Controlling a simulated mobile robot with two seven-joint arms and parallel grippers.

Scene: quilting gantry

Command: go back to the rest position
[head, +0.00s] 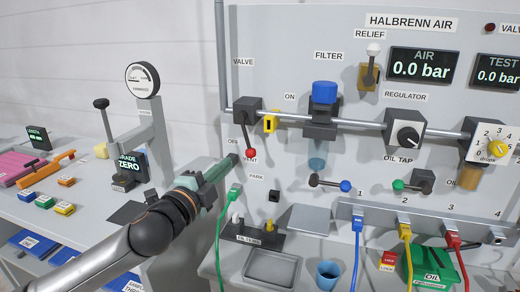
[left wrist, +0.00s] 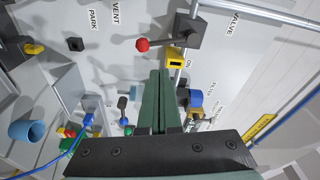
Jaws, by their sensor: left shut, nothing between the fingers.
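My left gripper (head: 234,160) reaches in from the lower left in front of the air panel. Its green fingers are shut together with nothing between them. Its tip appears close to the red knob (head: 251,153) of the valve lever, just left of it in the head view; I cannot tell whether they touch. In the left wrist view the closed fingers (left wrist: 159,74) point up towards the yellow tag (left wrist: 175,58), with the red knob (left wrist: 142,44) off to the left. The valve lever (head: 246,130) hangs down. My right gripper is out of view.
The grey panel (head: 300,20) carries a filter (head: 324,95), a regulator (head: 404,135) and a pipe. Green (head: 221,225), blue, yellow and red hoses hang at the front. A tray (head: 271,270) and blue cup (head: 328,274) stand below. A gauge post (head: 143,80) stands left.

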